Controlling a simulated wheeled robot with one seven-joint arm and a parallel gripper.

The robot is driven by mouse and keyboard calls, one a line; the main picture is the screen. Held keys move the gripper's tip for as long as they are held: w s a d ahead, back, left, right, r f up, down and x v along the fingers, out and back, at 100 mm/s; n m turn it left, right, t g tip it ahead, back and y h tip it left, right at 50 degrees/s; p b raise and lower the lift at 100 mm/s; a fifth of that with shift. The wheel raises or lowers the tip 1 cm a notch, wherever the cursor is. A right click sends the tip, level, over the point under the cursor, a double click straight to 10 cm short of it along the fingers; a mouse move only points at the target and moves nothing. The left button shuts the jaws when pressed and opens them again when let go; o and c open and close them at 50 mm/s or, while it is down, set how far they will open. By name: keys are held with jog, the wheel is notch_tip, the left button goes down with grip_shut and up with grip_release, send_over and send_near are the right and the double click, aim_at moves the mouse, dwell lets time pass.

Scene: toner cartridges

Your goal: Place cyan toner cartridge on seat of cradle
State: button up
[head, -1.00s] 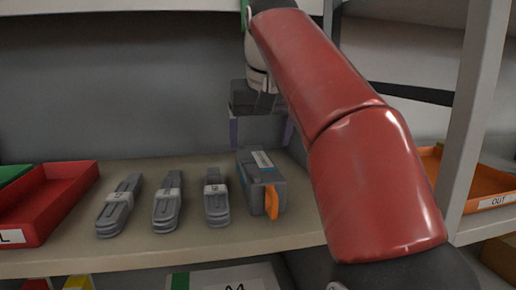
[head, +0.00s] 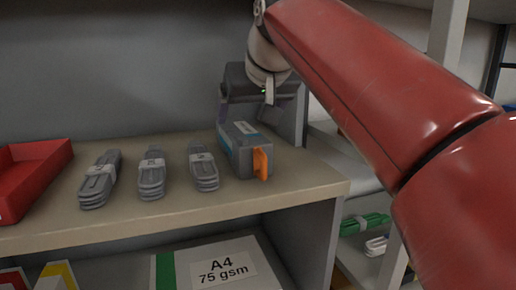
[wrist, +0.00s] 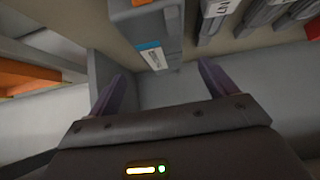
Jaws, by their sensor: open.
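The cyan toner cartridge (head: 239,150) is a grey box with a cyan stripe, a white label and an orange tab at its front. It rests on the shelf board near its right end. It also shows at the top of the wrist view (wrist: 148,28), with its labelled end just beyond my fingertips. My gripper (head: 246,112) is behind and above the cartridge in the head view. In the wrist view my gripper (wrist: 162,76) has its two purple fingers spread, with nothing between them. I cannot make out the cradle in either view.
Several strapped grey bundles (head: 151,173) lie in a row left of the cartridge. A red tray (head: 30,178) stands at the far left. The shelf board (head: 180,218) is bare along its front edge. A grey side panel (head: 301,120) rises behind the cartridge's right side.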

aim_at(241, 129)
jog(key=x, duration=0.7)
jog(key=shift+w+a+b, duration=0.2)
jog(key=shift+a+b, duration=0.1)
jog(key=shift+c, duration=0.4)
jog(key=c, duration=1.4)
jog(key=shift+r, duration=0.15)
jog(key=shift+c, duration=1)
